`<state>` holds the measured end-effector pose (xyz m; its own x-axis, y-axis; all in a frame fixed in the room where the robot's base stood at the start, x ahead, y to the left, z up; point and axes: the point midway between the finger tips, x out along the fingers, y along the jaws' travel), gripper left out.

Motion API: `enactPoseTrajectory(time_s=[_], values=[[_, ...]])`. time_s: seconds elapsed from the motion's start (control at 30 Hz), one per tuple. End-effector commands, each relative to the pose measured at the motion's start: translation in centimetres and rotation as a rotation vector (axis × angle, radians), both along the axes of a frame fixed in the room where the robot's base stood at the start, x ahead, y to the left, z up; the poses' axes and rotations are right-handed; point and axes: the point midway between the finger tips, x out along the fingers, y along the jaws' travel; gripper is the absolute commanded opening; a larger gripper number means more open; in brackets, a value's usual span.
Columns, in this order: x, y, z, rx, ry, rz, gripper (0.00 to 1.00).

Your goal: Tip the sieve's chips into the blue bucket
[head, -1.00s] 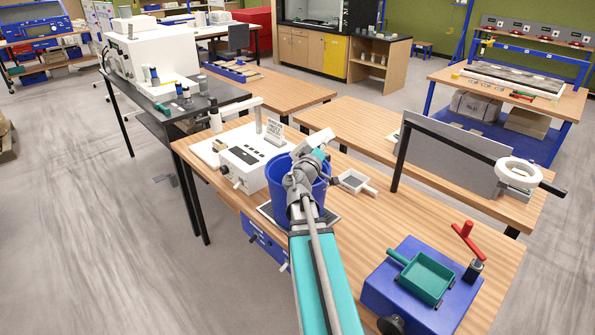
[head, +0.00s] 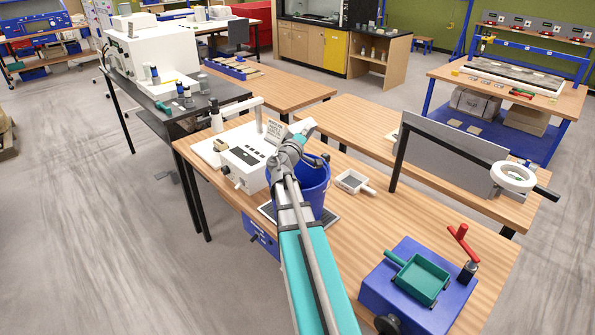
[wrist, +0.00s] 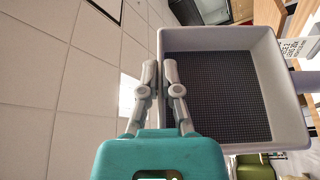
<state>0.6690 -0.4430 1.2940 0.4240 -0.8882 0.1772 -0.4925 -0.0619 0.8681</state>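A white square sieve (wrist: 278,75) with dark mesh (wrist: 215,95) is close in front of my gripper in the wrist view. My gripper (wrist: 160,75) is shut on the sieve's near wall. The sieve is steeply tilted, with ceiling beside it, and I see no chips on its mesh. In the head view my gripper (head: 295,143) is above the blue bucket (head: 315,188), and only a pale part of the sieve (head: 304,127) shows. The bucket stands on the wooden bench on a dark mat; my arm hides part of it, and its inside cannot be seen.
A white machine (head: 243,165) with a sign stands just left of the bucket. A small white handled tray (head: 352,181) lies to its right. A green handled tray (head: 421,279) sits on a blue box (head: 400,300) at front right. A grey panel (head: 445,160) stands behind.

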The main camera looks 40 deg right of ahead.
Motion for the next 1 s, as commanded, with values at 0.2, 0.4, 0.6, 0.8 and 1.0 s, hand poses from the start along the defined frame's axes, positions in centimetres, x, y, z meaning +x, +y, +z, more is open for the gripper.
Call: enactPoseTrajectory(time_s=[0.2,0.4,0.6,0.8,1.0], values=[[2.0,0.1,0.9,-0.003,0.038,0.001,0.0],[3.5,0.2,1.4,-0.007,0.074,0.001,0.0],[4.6,0.4,1.7,-0.01,0.101,0.001,0.0],[4.6,0.4,1.7,-0.01,0.107,0.001,0.0],[4.7,0.4,1.7,-0.01,0.108,0.001,0.0]])
